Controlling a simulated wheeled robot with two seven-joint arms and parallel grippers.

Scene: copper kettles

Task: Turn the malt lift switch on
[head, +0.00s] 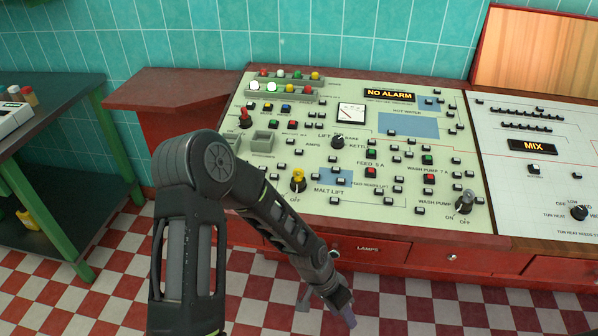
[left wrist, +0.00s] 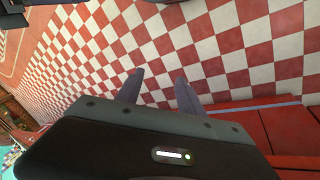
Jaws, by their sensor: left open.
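The malt lift switch (head: 298,179) appears to be the yellow-topped black knob on the pale control panel (head: 225,186), just left of the MALT LIFT lettering. An OFF mark shows below it; its exact setting is too small to tell. My left gripper (head: 346,314) is below and to the right of the switch, in front of the red drawer fronts and pointing down, apart from the panel. In the left wrist view its two fingers (left wrist: 158,82) are spread, with only floor between them. The switch is not in the left wrist view. My right gripper is not in view.
A grey wash pump knob (head: 465,201), a red knob (head: 245,118) and many small buttons share the panel. Red drawers (head: 370,255) run below its front edge. A green-legged table (head: 60,100) stands at the left. Checkered floor (head: 90,285) lies open in front.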

